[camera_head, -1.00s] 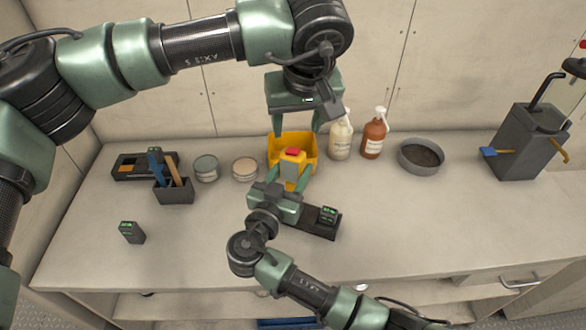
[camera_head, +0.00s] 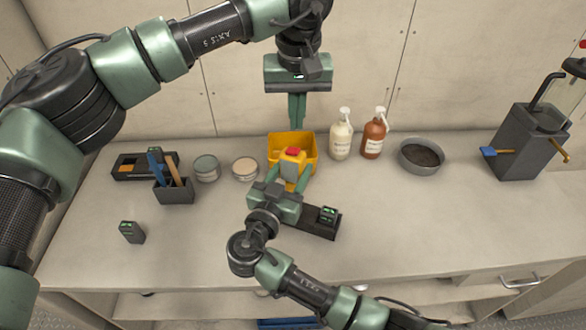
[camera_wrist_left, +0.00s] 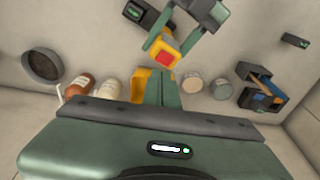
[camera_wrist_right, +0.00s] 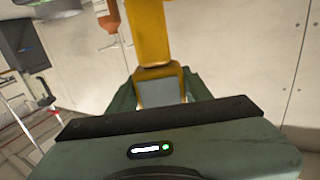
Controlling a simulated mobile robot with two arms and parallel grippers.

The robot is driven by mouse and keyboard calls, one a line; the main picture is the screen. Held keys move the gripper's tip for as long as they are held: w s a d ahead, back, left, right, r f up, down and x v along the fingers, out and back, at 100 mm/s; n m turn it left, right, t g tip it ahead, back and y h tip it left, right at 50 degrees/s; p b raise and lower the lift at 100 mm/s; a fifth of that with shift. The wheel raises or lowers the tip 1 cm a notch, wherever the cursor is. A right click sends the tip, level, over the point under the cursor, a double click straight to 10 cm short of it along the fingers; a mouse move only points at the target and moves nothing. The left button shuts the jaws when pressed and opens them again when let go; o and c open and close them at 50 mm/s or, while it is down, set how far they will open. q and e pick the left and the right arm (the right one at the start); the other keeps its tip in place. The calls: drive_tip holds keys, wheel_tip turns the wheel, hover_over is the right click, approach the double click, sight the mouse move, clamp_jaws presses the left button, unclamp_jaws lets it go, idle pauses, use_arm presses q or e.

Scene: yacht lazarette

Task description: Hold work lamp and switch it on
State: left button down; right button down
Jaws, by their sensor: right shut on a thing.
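The work lamp (camera_head: 291,169) is yellow with a grey face and a red button (camera_head: 293,151) on top. My right gripper (camera_head: 290,177) is shut on its sides and holds it roughly upright in front of the yellow bin. In the left wrist view the lamp (camera_wrist_left: 158,50) and its red button (camera_wrist_left: 165,60) face the camera. The right wrist view shows the lamp's grey face (camera_wrist_right: 160,91) between the fingers. My left gripper (camera_head: 297,124) points down, above and behind the lamp, its fingers together and empty. It also shows in the left wrist view (camera_wrist_left: 168,74).
The yellow bin (camera_head: 307,143) stands behind the lamp. Two pump bottles (camera_head: 341,140) (camera_head: 374,138) and a grey round pan (camera_head: 421,168) stand to its right. Two tins (camera_head: 206,169) (camera_head: 245,170) and a tool holder (camera_head: 174,193) are left. The counter's front right is clear.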

sight(296, 149)
use_arm(q)
drive_tip(key=shift+f, duration=2.25)
drive_tip(key=shift+f, duration=0.85)
idle(0.6)
drive_tip(key=shift+r, duration=3.55)
use_arm(e)
drive_tip(key=c, duration=0.6)
unclamp_jaws()
